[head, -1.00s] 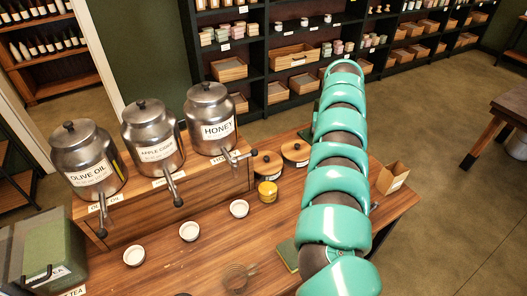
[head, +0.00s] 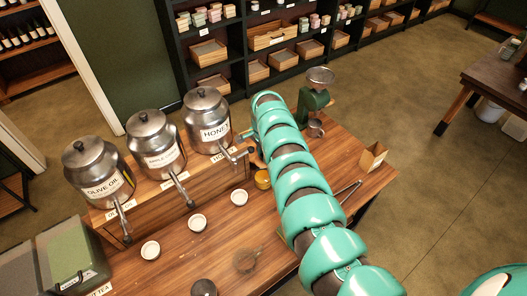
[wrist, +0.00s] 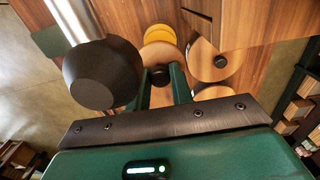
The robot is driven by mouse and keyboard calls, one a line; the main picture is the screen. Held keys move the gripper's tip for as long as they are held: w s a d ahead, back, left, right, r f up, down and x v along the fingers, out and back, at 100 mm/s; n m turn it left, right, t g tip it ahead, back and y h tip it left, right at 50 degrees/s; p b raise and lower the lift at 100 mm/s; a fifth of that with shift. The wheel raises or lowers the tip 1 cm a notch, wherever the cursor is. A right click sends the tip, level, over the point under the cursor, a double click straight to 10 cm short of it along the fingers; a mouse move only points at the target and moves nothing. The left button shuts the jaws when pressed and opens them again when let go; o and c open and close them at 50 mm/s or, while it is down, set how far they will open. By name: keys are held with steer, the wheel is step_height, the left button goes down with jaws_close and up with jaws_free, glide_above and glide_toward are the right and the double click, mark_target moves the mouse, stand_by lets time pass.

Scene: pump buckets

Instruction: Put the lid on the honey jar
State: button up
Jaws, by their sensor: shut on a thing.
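The honey jar (head: 262,180) is a small yellow jar on the table, just left of my arm in the head view. In the wrist view its yellow edge (wrist: 159,33) shows beyond a round wooden lid. My gripper (wrist: 160,76) is shut on the dark knob of this wooden lid (wrist: 158,53). The lid overlaps the jar in that view and hides part of it; I cannot tell whether they touch. In the head view my arm hides the gripper and the lid.
Two other round wooden tops (wrist: 205,66) lie close to the right in the wrist view. A large dark knob (wrist: 102,75) on a metal bar is close on the left. The honey dispenser (head: 209,120) stands beside the jar. Small white bowls (head: 239,198) are in front.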

mark_target(263, 164)
steer(key=shift+f+b, duration=2.25)
steer(key=shift+f, duration=0.35)
steer(key=shift+f+b, duration=0.35)
steer(key=shift+f, duration=0.1)
steer(key=o, duration=0.8)
steer(key=shift+o, duration=0.3)
steer(key=o, duration=0.4)
steer(key=shift+r, duration=0.1)
steer(key=shift+r+p, duration=2.65)
steer(key=shift+r, duration=0.05)
